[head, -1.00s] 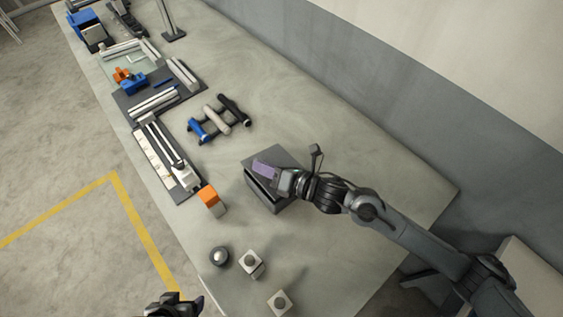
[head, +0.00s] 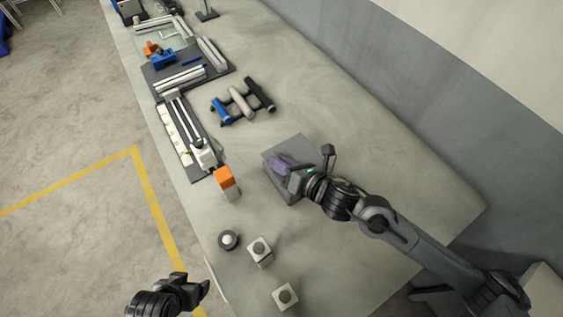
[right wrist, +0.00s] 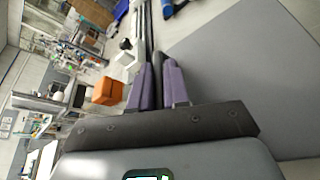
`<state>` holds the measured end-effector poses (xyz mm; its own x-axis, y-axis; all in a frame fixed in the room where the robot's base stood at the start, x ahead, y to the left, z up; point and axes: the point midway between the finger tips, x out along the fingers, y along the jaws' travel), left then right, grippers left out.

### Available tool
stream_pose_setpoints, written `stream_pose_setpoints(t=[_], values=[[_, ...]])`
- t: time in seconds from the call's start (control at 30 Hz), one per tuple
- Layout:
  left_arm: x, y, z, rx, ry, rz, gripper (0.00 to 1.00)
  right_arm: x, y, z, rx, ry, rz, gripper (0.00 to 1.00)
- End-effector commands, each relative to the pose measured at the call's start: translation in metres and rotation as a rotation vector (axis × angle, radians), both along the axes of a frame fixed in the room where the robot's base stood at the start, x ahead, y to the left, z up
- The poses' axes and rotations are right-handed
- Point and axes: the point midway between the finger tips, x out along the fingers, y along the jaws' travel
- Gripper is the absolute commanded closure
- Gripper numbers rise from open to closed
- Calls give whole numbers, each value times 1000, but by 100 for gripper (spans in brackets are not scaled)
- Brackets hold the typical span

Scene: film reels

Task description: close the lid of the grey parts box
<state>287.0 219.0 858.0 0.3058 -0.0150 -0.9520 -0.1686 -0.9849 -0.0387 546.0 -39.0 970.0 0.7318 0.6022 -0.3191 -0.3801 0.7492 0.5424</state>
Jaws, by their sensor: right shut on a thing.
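The grey parts box (head: 272,183) stands on the bench at the middle of the head view. Its flat grey lid (head: 296,146) lies over the top; in this view no gap shows under it, but my arm hides part of it. My right gripper (head: 281,162) is at the lid, its purple fingers close together. In the right wrist view the fingers (right wrist: 160,85) are shut on a thin dark edge, seemingly the lid's, with a broad grey panel to their right. My left gripper (head: 200,289) is off the bench at the lower left; its jaw opening is unclear.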

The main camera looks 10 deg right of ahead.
Motion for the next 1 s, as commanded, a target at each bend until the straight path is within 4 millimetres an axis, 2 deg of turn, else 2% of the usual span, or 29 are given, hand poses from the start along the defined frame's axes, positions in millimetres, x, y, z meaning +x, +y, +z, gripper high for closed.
stream_pose_setpoints(t=[0.1,0.47,1.0], values=[[0,-1,0,-4,0,3,24,0,0,-4,-3,5,-1,78],[0,-3,1,-12,0,9,24,-7,-7,0,-4,4,-1,78],[0,0,4,0,0,-1,24,-68,-57,26,-5,5,-1,78]])
